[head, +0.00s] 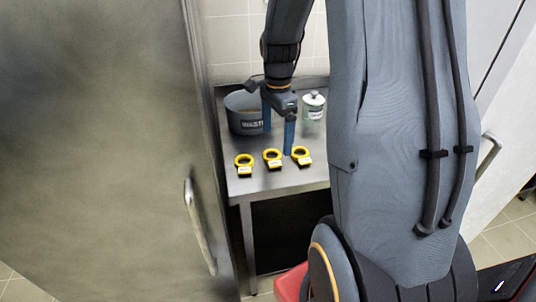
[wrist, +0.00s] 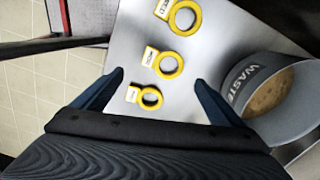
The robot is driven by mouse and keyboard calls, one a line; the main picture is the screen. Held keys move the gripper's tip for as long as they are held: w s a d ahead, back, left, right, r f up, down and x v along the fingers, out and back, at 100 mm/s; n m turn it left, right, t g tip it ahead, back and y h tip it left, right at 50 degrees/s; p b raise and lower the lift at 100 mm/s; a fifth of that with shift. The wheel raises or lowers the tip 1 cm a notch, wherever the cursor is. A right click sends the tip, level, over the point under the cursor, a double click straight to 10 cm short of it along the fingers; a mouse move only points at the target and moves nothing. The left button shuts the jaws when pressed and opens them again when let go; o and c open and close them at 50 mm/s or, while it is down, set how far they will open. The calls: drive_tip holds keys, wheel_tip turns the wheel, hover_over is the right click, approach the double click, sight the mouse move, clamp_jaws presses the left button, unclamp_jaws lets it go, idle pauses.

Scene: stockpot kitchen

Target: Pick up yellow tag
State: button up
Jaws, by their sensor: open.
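Three yellow ring tags with white label plates lie in a row on the steel table. In the head view they are the left tag (head: 244,171), the middle tag (head: 273,165) and the right tag (head: 304,162). In the wrist view they run upward as a lower tag (wrist: 158,104), a middle tag (wrist: 180,67) and an upper tag (wrist: 198,18). The small label print is not clearly readable. My gripper (head: 278,143) is open and points down above the tags. In the wrist view its fingers (wrist: 160,78) are wide apart and empty, with the lower and middle tags showing between them.
A grey bin marked WASTE (head: 245,125) stands at the back left of the table; it also shows in the wrist view (wrist: 245,80), right of my fingers. A lidded jar (head: 313,117) stands at the back right. A tall metal door (head: 100,140) flanks the table on the left.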

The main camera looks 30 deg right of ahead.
sight(275, 151)
wheel_tip(275, 151, down, 2)
drive_tip(key=shift+f+p, duration=0.15)
drive_tip(key=shift+p, duration=0.2)
drive_tip(key=shift+w+a+f+p, duration=0.1)
drive_tip(key=shift+f+p, duration=0.35)
drive_tip(key=shift+f, duration=0.75)
drive_tip(key=shift+w+a+f+p, duration=0.1)
drive_tip(key=shift+f+p, duration=0.3)
drive_tip(key=shift+f, duration=0.8)
drive_tip(key=shift+c, duration=0.4)
drive_tip(key=c, duration=1.1)
